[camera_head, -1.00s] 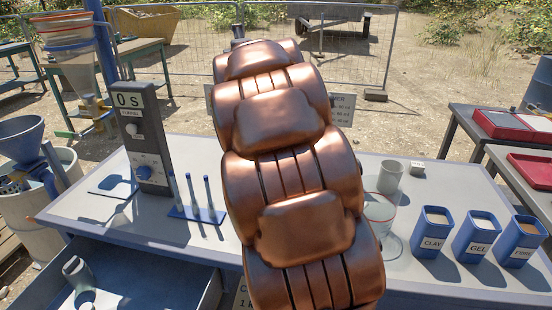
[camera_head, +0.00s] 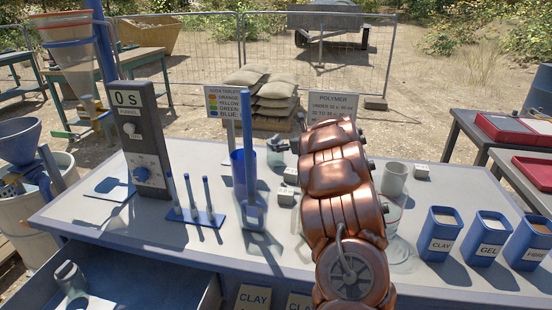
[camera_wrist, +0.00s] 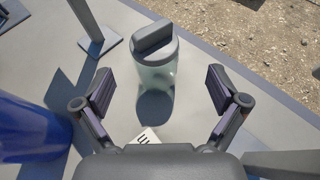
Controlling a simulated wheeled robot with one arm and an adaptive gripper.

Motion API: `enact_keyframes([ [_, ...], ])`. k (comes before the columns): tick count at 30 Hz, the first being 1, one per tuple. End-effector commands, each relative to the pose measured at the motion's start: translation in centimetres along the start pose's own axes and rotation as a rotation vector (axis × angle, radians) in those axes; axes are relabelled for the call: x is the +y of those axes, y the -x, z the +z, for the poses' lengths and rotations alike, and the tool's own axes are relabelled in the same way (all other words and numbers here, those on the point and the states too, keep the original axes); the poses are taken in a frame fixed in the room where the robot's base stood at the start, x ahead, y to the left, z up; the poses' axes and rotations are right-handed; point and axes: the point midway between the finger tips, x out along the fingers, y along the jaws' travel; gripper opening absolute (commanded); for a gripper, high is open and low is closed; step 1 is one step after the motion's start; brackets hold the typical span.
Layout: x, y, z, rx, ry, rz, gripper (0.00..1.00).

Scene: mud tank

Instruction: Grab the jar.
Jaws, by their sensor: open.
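The jar (camera_wrist: 158,70) is clear glass with a grey lid and stands upright on the table in the wrist view. It is ahead of my gripper (camera_wrist: 159,85), centred between the two spread fingers, with a gap on each side. My gripper is open and empty. In the head view the jar (camera_head: 276,151) shows small at the table's far edge, right of a tall blue cylinder. My copper arm reaches toward it, and the gripper there is mostly hidden by the arm.
The blue cylinder (camera_head: 244,178) stands close left of the jar. Small white labelled blocks (camera_head: 285,195) lie in front of the jar. Sign stands (camera_head: 333,104) rise behind the table. A grey cup (camera_head: 395,178) and blue tubs (camera_head: 440,231) stand at right.

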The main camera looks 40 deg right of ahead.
Motion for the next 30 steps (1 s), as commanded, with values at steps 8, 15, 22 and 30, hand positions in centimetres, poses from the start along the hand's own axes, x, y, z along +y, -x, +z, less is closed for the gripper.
enact_keyframes([
  [8,0.1,-2.0,0.0,0.001,-0.004,0.000,0.96],
  [15,0.2,-2.9,0.0,0.000,-0.005,0.001,0.96],
  [22,0.7,-4.9,0.0,-0.003,-0.004,0.001,0.96],
  [30,0.7,-7.2,-0.3,-0.002,-0.004,0.000,0.96],
])
